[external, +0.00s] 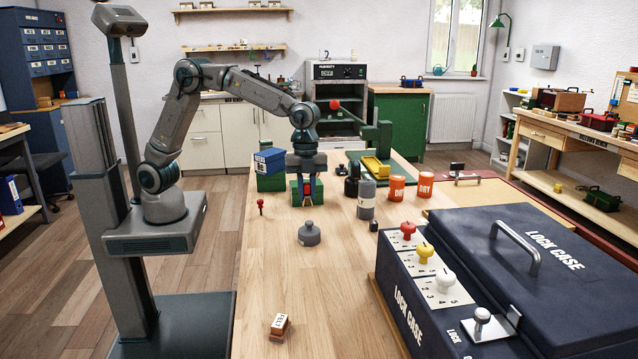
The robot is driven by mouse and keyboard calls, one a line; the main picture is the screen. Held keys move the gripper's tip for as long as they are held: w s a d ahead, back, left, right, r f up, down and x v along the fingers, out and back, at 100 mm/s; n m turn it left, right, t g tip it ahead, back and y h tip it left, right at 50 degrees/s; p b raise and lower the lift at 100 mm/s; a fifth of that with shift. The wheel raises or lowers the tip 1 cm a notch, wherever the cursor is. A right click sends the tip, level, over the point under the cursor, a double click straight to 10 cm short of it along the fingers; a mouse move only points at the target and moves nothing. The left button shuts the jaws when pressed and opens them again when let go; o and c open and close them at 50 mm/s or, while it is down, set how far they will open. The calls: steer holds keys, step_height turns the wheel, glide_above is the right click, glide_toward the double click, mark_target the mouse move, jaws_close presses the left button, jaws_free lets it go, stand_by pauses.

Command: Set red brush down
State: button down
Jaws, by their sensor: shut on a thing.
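My gripper (307,184) points down over the wooden table, at the near side of the objects grouped at its far end. It is shut on a small red thing (306,189), which looks like the red brush; only a little of it shows between the fingers. Green surfaces show on both sides of it, and I cannot tell whether they belong to a block behind or to the gripper. I cannot tell whether the red thing touches the table. A separate small red-topped piece (261,205) stands upright on the table to the left.
A grey weight-like piece (309,234), a grey canister (366,199) and orange DRY jars (397,187) stand nearby. A blue box (269,161) sits behind left. The dark lock case (510,275) fills the right front. The middle front of the table (300,285) is mostly clear.

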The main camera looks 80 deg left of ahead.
glide_above(331, 223)
step_height(331, 223, down, 7)
steer(key=shift+a+r+p, duration=0.1)
steer(key=shift+a+p, duration=0.05)
steer(key=shift+p, duration=0.3)
steer(key=shift+f, duration=2.05)
steer(key=shift+f, duration=0.1)
steer(key=c, duration=1.3)
jaws_free()
steer(key=shift+c, duration=0.2)
